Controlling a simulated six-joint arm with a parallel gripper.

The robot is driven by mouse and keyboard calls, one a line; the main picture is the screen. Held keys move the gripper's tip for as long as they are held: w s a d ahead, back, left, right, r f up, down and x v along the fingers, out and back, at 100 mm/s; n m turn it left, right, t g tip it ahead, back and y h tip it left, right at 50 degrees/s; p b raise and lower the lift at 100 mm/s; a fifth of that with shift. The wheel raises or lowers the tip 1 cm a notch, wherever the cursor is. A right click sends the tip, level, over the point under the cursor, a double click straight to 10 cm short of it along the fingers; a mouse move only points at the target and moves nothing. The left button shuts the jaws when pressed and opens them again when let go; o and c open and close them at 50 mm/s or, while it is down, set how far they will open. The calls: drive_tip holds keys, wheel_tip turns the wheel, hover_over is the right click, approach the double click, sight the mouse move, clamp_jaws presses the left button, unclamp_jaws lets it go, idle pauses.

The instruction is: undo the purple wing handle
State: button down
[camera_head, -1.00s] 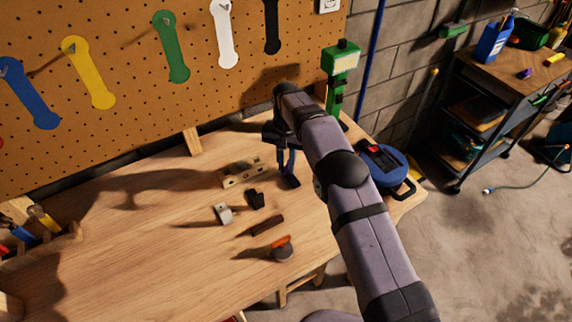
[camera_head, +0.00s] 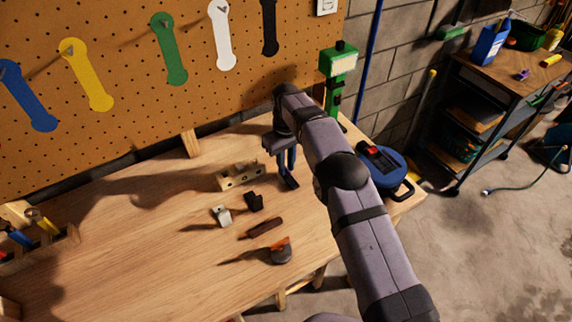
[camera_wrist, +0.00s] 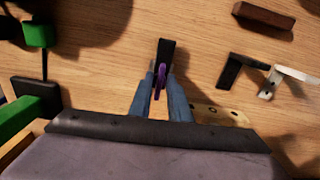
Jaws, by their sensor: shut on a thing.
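The purple wing handle (camera_wrist: 159,82) shows in the wrist view between the two blue fingers of my gripper (camera_wrist: 159,85), at the near end of a black block (camera_wrist: 166,52). The fingers are shut on the handle, one on each side, and cover part of it. In the head view my gripper (camera_head: 286,163) points down at the same black block (camera_head: 291,183) on the workbench (camera_head: 150,260). The purple handle cannot be made out there.
A wooden block with holes (camera_head: 240,177), a metal bracket (camera_head: 221,216), a black bracket (camera_head: 254,202), a dark brown bar (camera_head: 265,228) and a scraper-like tool (camera_head: 281,252) lie to the left and front. A green device (camera_head: 338,65) and blue reel (camera_head: 380,165) stand right.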

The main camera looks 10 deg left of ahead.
drive_tip(key=shift+s+d+f+n, duration=0.15)
drive_tip(key=shift+f+n, duration=0.25)
drive_tip(key=shift+n, duration=0.2)
idle(1.1)
drive_tip(key=c, duration=1.9)
unclamp_jaws()
drive_tip(key=shift+r, duration=0.25)
drive_tip(key=r+b, duration=0.1)
drive_tip(key=r, duration=0.4)
drive_tip(key=shift+w+b, duration=0.2)
drive_tip(key=shift+b, duration=0.15)
drive_tip(key=shift+r, duration=0.95)
